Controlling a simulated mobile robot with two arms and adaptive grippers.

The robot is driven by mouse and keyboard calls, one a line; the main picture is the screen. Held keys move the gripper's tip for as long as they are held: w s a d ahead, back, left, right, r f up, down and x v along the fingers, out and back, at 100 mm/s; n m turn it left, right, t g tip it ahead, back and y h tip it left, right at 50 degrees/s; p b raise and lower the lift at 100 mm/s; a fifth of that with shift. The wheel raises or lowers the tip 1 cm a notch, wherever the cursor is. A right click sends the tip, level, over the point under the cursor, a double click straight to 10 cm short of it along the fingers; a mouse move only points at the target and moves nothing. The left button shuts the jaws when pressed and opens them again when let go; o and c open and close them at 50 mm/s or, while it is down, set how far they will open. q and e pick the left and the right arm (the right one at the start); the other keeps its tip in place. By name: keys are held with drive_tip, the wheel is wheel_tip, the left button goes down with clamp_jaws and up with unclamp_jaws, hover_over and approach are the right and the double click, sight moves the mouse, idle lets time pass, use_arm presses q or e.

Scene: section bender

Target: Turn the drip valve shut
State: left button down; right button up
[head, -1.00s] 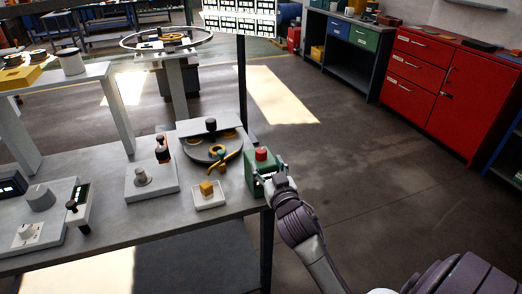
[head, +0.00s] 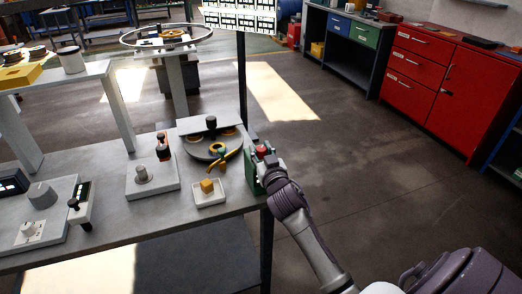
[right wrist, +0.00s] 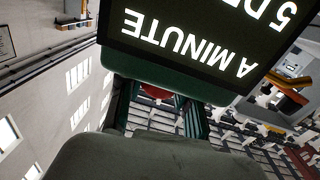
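A green box (head: 250,174) with a red knob (head: 261,150) on top stands at the right end of the grey bench. My right gripper (head: 265,158) is at the box's right side, close to the red knob, and covers much of the box. In the right wrist view a dark panel (right wrist: 195,35) reads "A MINUTE" and "5 DR…" upside down. A bit of red (right wrist: 156,91) shows below it, between green parts and a blurred grey finger. I cannot tell whether the fingers touch the knob. My left gripper is not in view.
A yellow-handled lever (head: 222,163) on a round grey fixture and a white tray (head: 208,198) with a yellow block are left of the box. The grey bench (head: 150,222) holds other knobbed devices. The floor to the right is open, up to red cabinets (head: 450,85).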

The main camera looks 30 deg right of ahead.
clamp_jaws()
drive_tip(key=y+p, duration=0.1)
drive_tip(key=n+y+p, duration=0.2)
drive_tip(key=shift+d+r+t, duration=0.15)
drive_tip(key=shift+r+t, duration=0.1)
drive_tip(key=shift+t, duration=0.15)
drive_tip(key=n+y+p, duration=0.1)
drive_tip(key=n+y, duration=0.1)
drive_tip(key=shift+f+y, duration=0.1)
drive_tip(key=shift+y, duration=0.3)
drive_tip(key=shift+n+y, duration=0.4)
drive_tip(key=shift+y, duration=0.2)
drive_tip(key=shift+f+n+y, duration=0.15)
drive_tip(key=shift+n+y, duration=0.55)
drive_tip(key=shift+y, duration=0.4)
drive_tip(key=shift+n+g+y+b, duration=0.8)
drive_tip(key=shift+n+y+b, duration=0.25)
drive_tip(key=shift+y, duration=0.65)
